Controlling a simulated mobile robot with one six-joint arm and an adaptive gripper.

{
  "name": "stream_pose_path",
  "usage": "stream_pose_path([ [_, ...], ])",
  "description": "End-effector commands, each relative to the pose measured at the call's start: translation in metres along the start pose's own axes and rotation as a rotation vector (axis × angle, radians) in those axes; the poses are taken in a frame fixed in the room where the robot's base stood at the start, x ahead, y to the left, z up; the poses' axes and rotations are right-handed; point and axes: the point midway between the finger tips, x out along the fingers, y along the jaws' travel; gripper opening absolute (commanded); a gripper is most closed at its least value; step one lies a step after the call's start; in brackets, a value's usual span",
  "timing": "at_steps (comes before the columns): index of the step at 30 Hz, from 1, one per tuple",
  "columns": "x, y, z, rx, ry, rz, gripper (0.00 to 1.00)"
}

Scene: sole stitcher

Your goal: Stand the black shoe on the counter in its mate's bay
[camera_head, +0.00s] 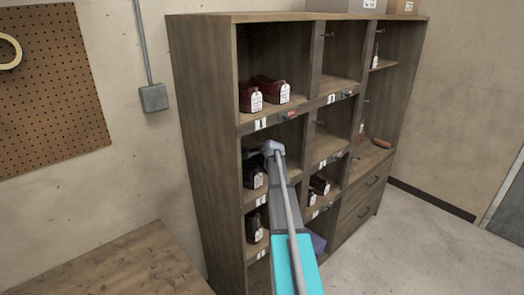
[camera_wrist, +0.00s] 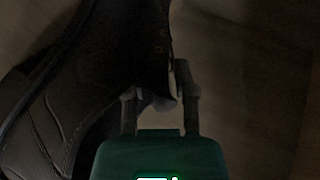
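In the head view my arm reaches into the left-column bay, second from the top. Its end (camera_head: 272,148) is at that bay's mouth. A black shoe with a white tag (camera_head: 253,172) stands at the bay's left side, partly behind the arm. In the wrist view black leather footwear (camera_wrist: 60,120) fills the left, with an eyelet edge (camera_wrist: 158,40) at the top; whether this is one shoe or two is unclear. My gripper's fingers (camera_wrist: 158,105) are apart, with a dark leather edge between them. Whether they clamp it is too dark to tell.
The wooden shelf (camera_head: 205,140) has narrow dividers around the bay. Dark red shoes (camera_head: 268,92) stand in the bay above, and a tagged dark shoe (camera_head: 254,228) stands below. The visible part of the wooden counter (camera_head: 120,270) at lower left is bare.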

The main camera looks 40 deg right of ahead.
Motion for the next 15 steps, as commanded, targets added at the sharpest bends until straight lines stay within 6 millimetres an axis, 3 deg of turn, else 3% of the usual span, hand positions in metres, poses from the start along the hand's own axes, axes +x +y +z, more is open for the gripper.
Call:
stream_pose_path([
  [1,-0.0001,-0.0001,-0.0002,0.0,0.0,0.0,0.47],
  [5,-0.0002,-0.0001,-0.0002,0.0,0.001,-0.001,0.69],
  [15,-0.0002,-0.0002,-0.0003,0.0,0.001,0.0,0.69],
])
